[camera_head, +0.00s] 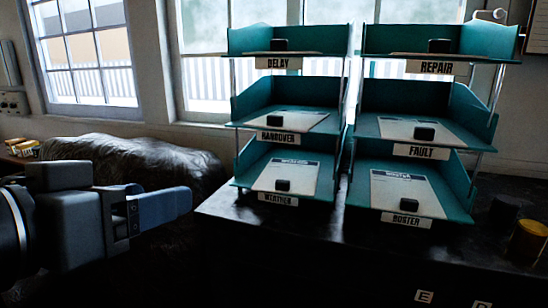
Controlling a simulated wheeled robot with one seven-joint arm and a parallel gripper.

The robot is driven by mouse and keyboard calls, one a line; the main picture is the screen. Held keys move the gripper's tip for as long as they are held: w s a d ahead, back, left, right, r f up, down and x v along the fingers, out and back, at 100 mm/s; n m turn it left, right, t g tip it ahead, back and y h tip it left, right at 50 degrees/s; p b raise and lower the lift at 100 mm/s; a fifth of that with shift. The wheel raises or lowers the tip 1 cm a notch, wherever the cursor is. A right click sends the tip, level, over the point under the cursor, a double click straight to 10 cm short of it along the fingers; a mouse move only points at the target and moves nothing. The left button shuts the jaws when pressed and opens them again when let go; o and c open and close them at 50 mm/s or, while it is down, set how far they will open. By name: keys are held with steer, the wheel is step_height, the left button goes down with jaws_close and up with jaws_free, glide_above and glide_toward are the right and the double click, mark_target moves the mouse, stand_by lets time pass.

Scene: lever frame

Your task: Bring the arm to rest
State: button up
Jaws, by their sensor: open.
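My gripper (155,207) is at the left of the head view, pointing right. It is open, with nothing seen between its fingers; the near finger looks blue and hides part of the other. It hangs in front of a dark leather seat and left of the dark cabinet top (225,208), apart from the trays. My wrist runs out of the picture at the left edge.
Two teal three-tier tray stacks stand on the cabinet. The left has DELAY (278,63), HANDOVER (277,137) and WEATHER (278,198) labels; the right has REPAIR (436,67), FAULT (428,152) and ROSTER (405,219). A yellow container (527,240) stands right. Windows are behind.

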steer(key=w+d+f+n+t+y, duration=0.15)
steer(key=d+f+n, duration=0.25)
steer(key=d+f, duration=0.55)
steer(key=w+d+f+n+y, duration=0.25)
steer(key=d+f, duration=0.35)
steer(key=f, duration=0.7)
steer(key=s+d+f+n+y, duration=0.2)
steer(key=s+d+f, duration=0.4)
steer(key=d+f, duration=0.1)
steer(key=s+d+f+g, duration=0.1)
steer(key=s+d+f, duration=0.2)
steer(key=s+d, duration=0.3)
steer(key=s+d+r+m, duration=0.2)
steer(key=s, duration=0.5)
steer(key=s+d+r+m, duration=0.1)
steer(key=s+d+r, duration=0.1)
steer(key=s, duration=0.6)
steer(key=s+d+r+m, duration=0.2)
steer(key=s+r, duration=0.1)
steer(key=s, duration=0.5)
steer(key=shift+s+d+m+t+h, duration=0.15)
steer(key=shift+d+m+t+h, duration=0.15)
steer(key=shift+m+t, duration=0.05)
steer(key=shift+r, duration=0.1)
